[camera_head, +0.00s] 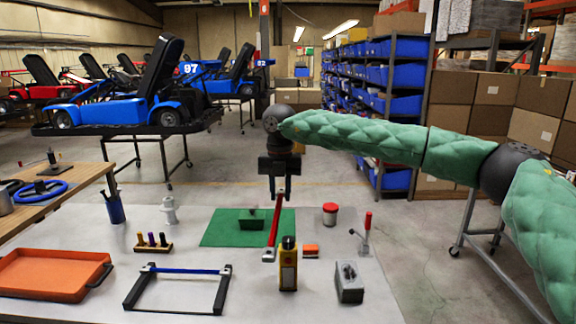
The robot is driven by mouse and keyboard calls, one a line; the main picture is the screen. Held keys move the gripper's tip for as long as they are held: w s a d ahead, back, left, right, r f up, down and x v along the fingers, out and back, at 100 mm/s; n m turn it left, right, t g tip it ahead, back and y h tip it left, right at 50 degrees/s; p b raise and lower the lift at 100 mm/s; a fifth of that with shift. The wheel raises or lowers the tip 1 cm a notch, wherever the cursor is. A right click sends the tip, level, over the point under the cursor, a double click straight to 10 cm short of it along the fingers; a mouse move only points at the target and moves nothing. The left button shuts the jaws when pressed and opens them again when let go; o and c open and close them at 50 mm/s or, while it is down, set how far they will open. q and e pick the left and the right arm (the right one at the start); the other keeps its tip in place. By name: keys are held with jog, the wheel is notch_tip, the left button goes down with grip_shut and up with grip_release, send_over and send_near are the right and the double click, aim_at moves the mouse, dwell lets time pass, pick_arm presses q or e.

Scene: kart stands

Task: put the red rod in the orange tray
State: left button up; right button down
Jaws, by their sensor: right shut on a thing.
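The red rod (274,224) hangs slanted below my right gripper (279,191), with a pale end at its lower tip. My right gripper is shut on its upper end, above the white table. The lower end appears in front of the green mat, just left of a yellow bottle; I cannot tell whether it touches the table. The orange tray (52,292) lies at the table's left front, well left of my right gripper, and looks empty. It has black handles. My left gripper is not in view.
A black frame with a blue bar (186,271) stands between tray and rod. The yellow bottle (288,266), a metal block (348,282), a red-lidded jar (330,214) and a red-handled clamp (366,232) stand nearby. A green mat (220,228) lies behind. White table (130,253) shows between.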

aim_at(278, 200)
jog(key=n, duration=0.4)
jog(key=shift+w, duration=0.1)
jog(key=n, duration=0.4)
jog(key=shift+a, duration=0.15)
jog(key=n, duration=0.4)
jog(key=shift+s+a+n, duration=0.2)
jog(key=shift+s+n, duration=0.05)
jog(key=shift+n, duration=0.05)
jog(key=s+n, duration=0.1)
jog(key=n, duration=0.4)
jog(key=s+n, duration=0.1)
jog(key=n, duration=0.9)
jog(key=shift+s+d+r, duration=0.1)
jog(key=shift+s+r, duration=0.05)
jog(key=shift+s, duration=0.25)
jog(key=s+d+f+n, duration=0.4)
jog(key=s+d+f, duration=0.2)
jog(key=d+f, duration=0.5)
jog(key=s+d+f+n, duration=0.5)
jog(key=s+d+f, duration=0.1)
jog(key=d+f, duration=0.6)
jog(key=shift+s+f, duration=0.3)
jog(key=shift+f, duration=0.3)
